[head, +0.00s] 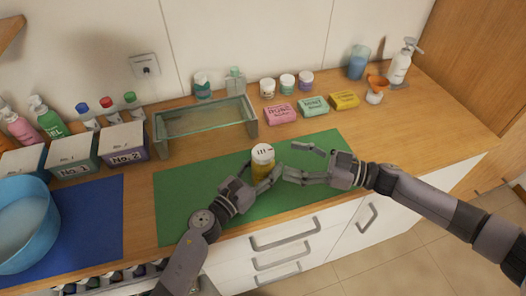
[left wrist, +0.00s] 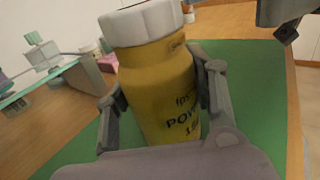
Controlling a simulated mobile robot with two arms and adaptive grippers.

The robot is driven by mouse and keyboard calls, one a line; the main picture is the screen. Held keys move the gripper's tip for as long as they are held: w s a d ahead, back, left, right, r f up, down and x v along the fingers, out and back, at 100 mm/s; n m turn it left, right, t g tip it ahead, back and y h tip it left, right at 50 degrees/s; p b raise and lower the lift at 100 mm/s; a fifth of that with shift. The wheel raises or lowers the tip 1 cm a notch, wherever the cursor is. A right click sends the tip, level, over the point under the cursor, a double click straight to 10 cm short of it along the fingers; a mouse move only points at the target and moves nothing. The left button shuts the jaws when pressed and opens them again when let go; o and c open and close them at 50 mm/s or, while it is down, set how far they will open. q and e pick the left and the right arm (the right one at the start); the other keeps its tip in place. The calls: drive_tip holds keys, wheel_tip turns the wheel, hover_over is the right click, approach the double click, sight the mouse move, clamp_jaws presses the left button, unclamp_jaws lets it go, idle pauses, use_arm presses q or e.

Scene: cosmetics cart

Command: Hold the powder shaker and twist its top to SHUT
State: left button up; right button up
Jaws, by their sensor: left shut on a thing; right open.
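The powder shaker is a yellow bottle (head: 262,172) with a white top (head: 263,152), upright over the green mat (head: 180,205). My left gripper (head: 262,182) is shut around its body from the front left. In the left wrist view the yellow body (left wrist: 160,90) sits between both fingers, with printed text partly visible, and the white top (left wrist: 142,22) stands clear above them. My right gripper (head: 298,162) is open and empty just right of the shaker, apart from the top. The marking on the top is too small to read.
A glass-topped stand (head: 205,120) is behind the mat. Pink (head: 281,114), mint (head: 313,106) and yellow (head: 344,100) soap packs lie behind right. A blue bowl (head: 25,225) and labelled boxes (head: 122,141) are at left. The mat's right part is under my right arm.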

sight(263, 151)
drive_tip(key=x, duration=0.8)
drive_tip(key=shift+w+a, duration=0.1)
drive_tip(key=shift+a, duration=0.25)
drive_tip(key=shift+c, duration=0.5)
drive_tip(key=shift+f, duration=0.1)
drive_tip(key=c, duration=1.1)
